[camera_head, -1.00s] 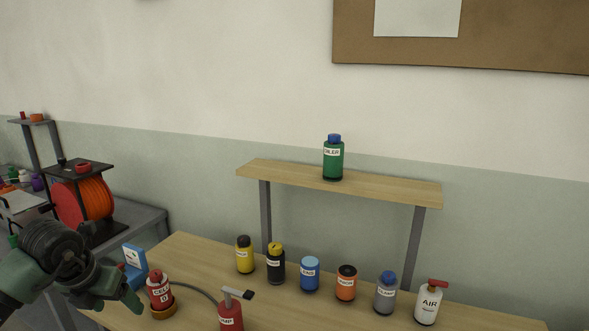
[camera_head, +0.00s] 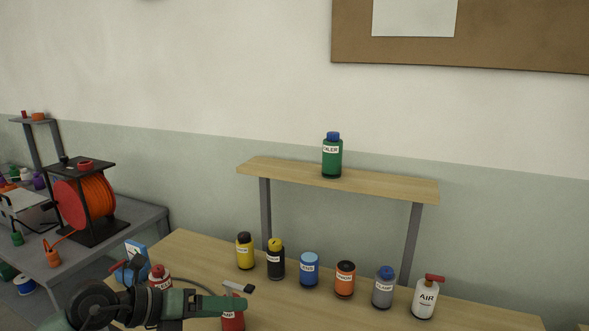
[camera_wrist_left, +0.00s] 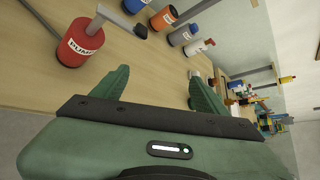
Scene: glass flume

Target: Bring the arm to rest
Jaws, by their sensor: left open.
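My left gripper (camera_head: 240,303) is low in the head view, over the front left of the wooden table (camera_head: 190,252), pointing right. In the left wrist view the same gripper (camera_wrist_left: 160,82) has its two green fingers apart with nothing between them. A red pump (camera_head: 232,321) is partly hidden behind the gripper; the wrist view shows it (camera_wrist_left: 80,45) beyond the fingers, to the left. A red bottle (camera_head: 159,277) is partly covered by my left arm. My right gripper is not in view.
Yellow (camera_head: 245,252), black (camera_head: 276,261), blue (camera_head: 309,270), orange (camera_head: 345,281), grey (camera_head: 383,290) and white (camera_head: 425,299) containers stand in a row on the table. A green bottle (camera_head: 332,160) stands on the raised shelf (camera_head: 390,186). An orange reel (camera_head: 95,197) is on the grey bench at left.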

